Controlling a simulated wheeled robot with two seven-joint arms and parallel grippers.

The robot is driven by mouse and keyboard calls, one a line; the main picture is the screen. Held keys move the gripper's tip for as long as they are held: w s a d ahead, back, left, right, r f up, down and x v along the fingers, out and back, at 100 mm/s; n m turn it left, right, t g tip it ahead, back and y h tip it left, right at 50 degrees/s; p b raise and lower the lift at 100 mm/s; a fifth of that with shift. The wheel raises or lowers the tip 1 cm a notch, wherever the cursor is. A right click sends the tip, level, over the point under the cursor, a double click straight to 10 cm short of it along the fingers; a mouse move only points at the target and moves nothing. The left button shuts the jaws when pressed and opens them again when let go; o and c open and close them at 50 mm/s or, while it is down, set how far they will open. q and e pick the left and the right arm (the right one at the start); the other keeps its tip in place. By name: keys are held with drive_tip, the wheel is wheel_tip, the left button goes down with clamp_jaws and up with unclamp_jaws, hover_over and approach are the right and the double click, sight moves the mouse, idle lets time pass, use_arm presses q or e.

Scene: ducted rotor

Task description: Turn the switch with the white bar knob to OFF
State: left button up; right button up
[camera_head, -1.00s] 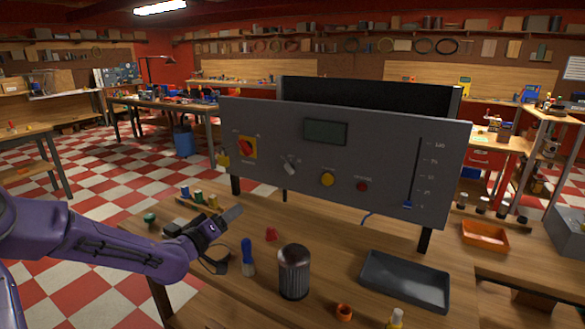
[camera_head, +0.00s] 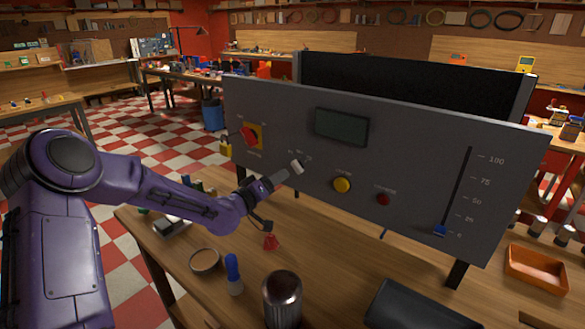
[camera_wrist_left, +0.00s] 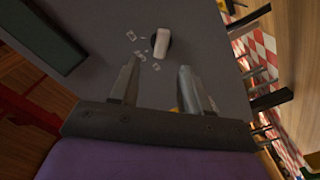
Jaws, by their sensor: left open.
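The white bar knob (camera_head: 297,167) sits on the grey control panel (camera_head: 400,190), left of the yellow button. In the left wrist view the knob (camera_wrist_left: 161,42) stands beyond my fingertips, roughly in line with the space between them, with small unreadable marks beside it. My left gripper (camera_head: 285,174) points at the knob and overlaps it in the head view; it also shows in the left wrist view (camera_wrist_left: 157,75) with its two fingers apart and nothing between them. Whether a finger touches the knob I cannot tell. My right gripper is not in view.
The panel also carries a red rotary switch (camera_head: 250,136), a display (camera_head: 341,127), a yellow button (camera_head: 342,185), a red button (camera_head: 383,199) and a blue slider (camera_head: 440,230). A dark metal cup (camera_head: 283,300), a blue-handled brush (camera_head: 233,272) and an orange tray (camera_head: 536,269) are on the bench.

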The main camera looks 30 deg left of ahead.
sight(295, 169)
use_arm(q)
drive_tip(key=w, duration=0.5)
drive_tip(key=w+p, duration=0.1)
drive_tip(key=w, duration=0.1)
drive_tip(key=shift+w+d+f, duration=0.2)
drive_tip(key=shift+w+d, duration=0.05)
drive_tip(key=shift+d, duration=0.1)
drive_tip(key=shift+s+r, duration=0.1)
drive_tip(key=shift+r, duration=0.05)
clamp_jaws()
